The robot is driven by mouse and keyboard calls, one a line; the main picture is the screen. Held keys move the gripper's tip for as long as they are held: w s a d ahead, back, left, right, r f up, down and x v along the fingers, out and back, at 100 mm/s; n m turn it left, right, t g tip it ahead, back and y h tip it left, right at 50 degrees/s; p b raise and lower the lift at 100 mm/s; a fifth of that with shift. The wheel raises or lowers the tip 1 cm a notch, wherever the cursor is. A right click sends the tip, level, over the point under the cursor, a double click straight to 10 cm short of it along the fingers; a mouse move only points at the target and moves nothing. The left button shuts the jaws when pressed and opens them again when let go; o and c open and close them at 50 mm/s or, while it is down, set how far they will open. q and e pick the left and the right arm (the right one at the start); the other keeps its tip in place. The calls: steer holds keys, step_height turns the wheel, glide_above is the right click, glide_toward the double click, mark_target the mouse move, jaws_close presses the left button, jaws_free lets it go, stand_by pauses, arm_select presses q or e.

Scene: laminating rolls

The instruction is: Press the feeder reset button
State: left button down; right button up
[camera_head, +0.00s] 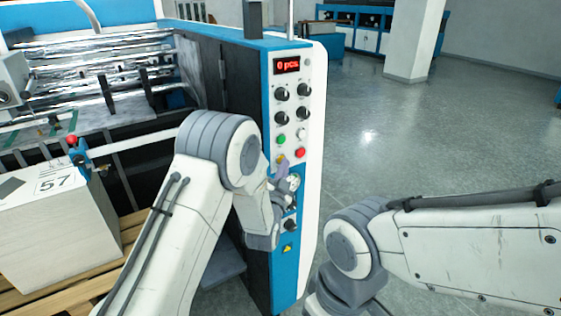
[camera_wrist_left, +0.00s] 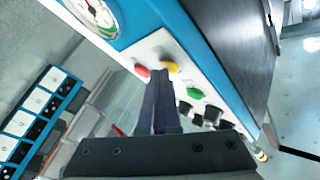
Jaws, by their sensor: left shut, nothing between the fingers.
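The control panel (camera_head: 286,110) on the blue and white machine carries a green button (camera_head: 281,140), a white button (camera_head: 300,133), a yellow button (camera_head: 281,160) and a red button (camera_head: 300,153). I cannot read which one is labelled feeder reset. My left gripper (camera_head: 284,170) is shut and empty in front of the panel, just below the yellow button. In the left wrist view its fingertips (camera_wrist_left: 164,80) lie close to the yellow button (camera_wrist_left: 169,66), with the red button (camera_wrist_left: 142,71) beside them. Contact cannot be told. My right gripper is out of view.
The display (camera_head: 287,65) reads 0 pcs, with dark knobs (camera_head: 281,94) below it. A round gauge (camera_wrist_left: 92,14) shows in the left wrist view. A paper stack (camera_head: 55,230) on a wooden pallet stands at left. Open floor (camera_head: 440,130) lies to the right.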

arm_select(q)
steer(key=shift+s+d+b, duration=0.35)
steer(key=shift+s+d, duration=0.1)
steer(key=shift+s, duration=0.2)
steer(key=shift+s, duration=0.1)
steer(key=s+d, duration=0.1)
steer(key=s, duration=0.1)
steer(key=s+d+b, duration=0.1)
steer(key=s+d, duration=0.1)
stand_by(0.5)
stand_by(0.4)
